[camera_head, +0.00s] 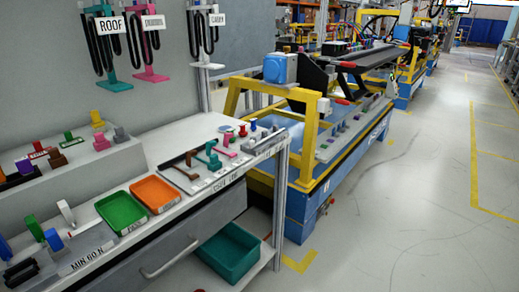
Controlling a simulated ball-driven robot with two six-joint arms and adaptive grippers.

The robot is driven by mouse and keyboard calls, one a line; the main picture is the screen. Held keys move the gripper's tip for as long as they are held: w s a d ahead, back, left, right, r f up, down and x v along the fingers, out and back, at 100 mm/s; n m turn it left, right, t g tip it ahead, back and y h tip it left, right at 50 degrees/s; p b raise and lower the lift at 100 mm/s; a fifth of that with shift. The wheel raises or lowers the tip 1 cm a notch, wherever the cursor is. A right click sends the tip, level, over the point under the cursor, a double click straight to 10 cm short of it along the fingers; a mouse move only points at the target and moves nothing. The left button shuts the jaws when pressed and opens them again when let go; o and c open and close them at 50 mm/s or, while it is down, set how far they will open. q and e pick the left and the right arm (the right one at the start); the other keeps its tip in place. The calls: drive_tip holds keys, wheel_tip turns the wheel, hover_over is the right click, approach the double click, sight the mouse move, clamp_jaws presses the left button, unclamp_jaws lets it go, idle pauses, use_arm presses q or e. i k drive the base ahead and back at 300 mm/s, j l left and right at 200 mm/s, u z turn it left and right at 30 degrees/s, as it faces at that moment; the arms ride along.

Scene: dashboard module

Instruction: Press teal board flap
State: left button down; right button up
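A small teal piece (213,158) stands on a board (190,181) at the right end of the white workbench. It may be the teal board flap, but it is too small to tell its exact shape or whether it is raised or pressed. Dark brown and pink pieces are close beside it on the board. Neither of my grippers is in view, and nothing of mine touches the teal piece.
Green (122,212) and orange (154,194) trays sit on the workbench left of the board. A teal bin (228,253) is on the lower shelf. A yellow and blue station (305,190) stands to the right. The grey floor (420,220) at right is clear.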

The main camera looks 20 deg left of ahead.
sight(212, 144)
drive_tip(key=i+l+u, duration=0.1)
drive_tip(key=u, duration=1.4)
drive_tip(key=i+l+u, duration=0.15)
drive_tip(key=l+u, duration=0.3)
drive_tip(key=l, duration=0.15)
drive_tip(key=l+u, duration=0.4)
drive_tip(key=l, duration=0.2)
drive_tip(key=l+u, duration=0.45)
drive_tip(key=l, duration=0.2)
